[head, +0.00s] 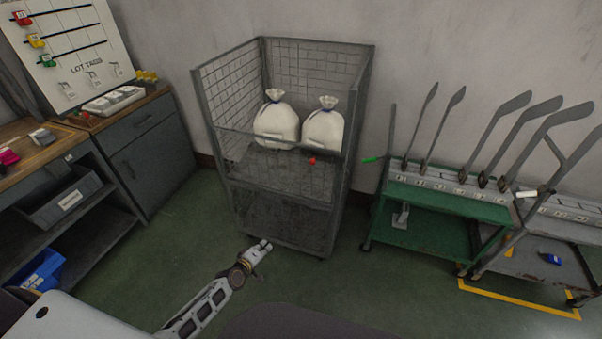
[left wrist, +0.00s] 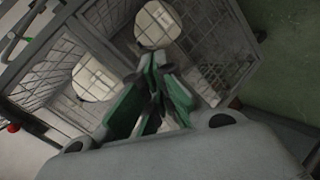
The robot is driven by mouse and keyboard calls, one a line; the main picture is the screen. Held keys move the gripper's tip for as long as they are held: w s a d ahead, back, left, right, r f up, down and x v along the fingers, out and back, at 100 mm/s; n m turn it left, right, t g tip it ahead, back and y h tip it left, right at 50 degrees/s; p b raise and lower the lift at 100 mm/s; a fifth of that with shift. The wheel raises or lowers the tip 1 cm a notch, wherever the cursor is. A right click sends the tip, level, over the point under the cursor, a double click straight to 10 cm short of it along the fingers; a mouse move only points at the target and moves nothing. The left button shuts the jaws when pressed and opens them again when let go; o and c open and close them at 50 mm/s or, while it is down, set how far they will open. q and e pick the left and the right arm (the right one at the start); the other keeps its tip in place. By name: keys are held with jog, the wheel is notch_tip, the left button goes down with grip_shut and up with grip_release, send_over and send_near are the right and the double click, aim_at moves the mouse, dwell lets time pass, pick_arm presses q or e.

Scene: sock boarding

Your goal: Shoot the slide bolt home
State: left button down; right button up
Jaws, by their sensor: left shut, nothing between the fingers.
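The wire cage trolley (head: 333,215) stands against the back wall with its front toward me. A small red knob (head: 312,161) shows at its front rail, right of the middle. It looks like part of the slide bolt, but the bolt itself is too small to make out. A red spot (left wrist: 12,128) at the left edge of the left wrist view may be the same knob. My left gripper (head: 265,246) is low in front of the cage, below and left of the knob. Its green-sided fingers (left wrist: 155,90) are together and empty in the left wrist view. My right gripper is not seen.
Two tied white sacks (head: 276,125) (head: 323,129) sit inside the cage. A green cart (head: 450,203) with upright grey boards stands at right, beside a grey cart (head: 530,262). A grey cabinet (head: 153,155) is at left. Green floor (head: 340,285) is free before the cage.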

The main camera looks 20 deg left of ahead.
pick_arm(q)
jog(key=w+d+r+n+t+b, duration=0.1)
jog(key=w+r+n+t+b, duration=0.1)
jog(key=r, duration=0.6)
jog(key=w+d+r+n+t+h+b, duration=0.1)
jog(key=w+r+n+b, duration=0.3)
jog(key=r, duration=0.4)
jog(key=w+d+r+n+t+h+b, duration=0.1)
jog(key=w+r+n+t+b, duration=0.2)
jog(key=r, duration=0.6)
jog(key=shift+w+d, duration=0.4)
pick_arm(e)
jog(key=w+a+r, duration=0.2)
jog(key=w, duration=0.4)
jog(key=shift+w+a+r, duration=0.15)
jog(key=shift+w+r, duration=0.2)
pick_arm(q)
jog(key=shift+w, duration=0.1)
jog(key=w+d+r+p, duration=0.1)
jog(key=w+d+r, duration=0.2)
jog(key=w, duration=0.6)
jog(key=shift+w+d, duration=0.25)
jog(key=shift+d, duration=1.05)
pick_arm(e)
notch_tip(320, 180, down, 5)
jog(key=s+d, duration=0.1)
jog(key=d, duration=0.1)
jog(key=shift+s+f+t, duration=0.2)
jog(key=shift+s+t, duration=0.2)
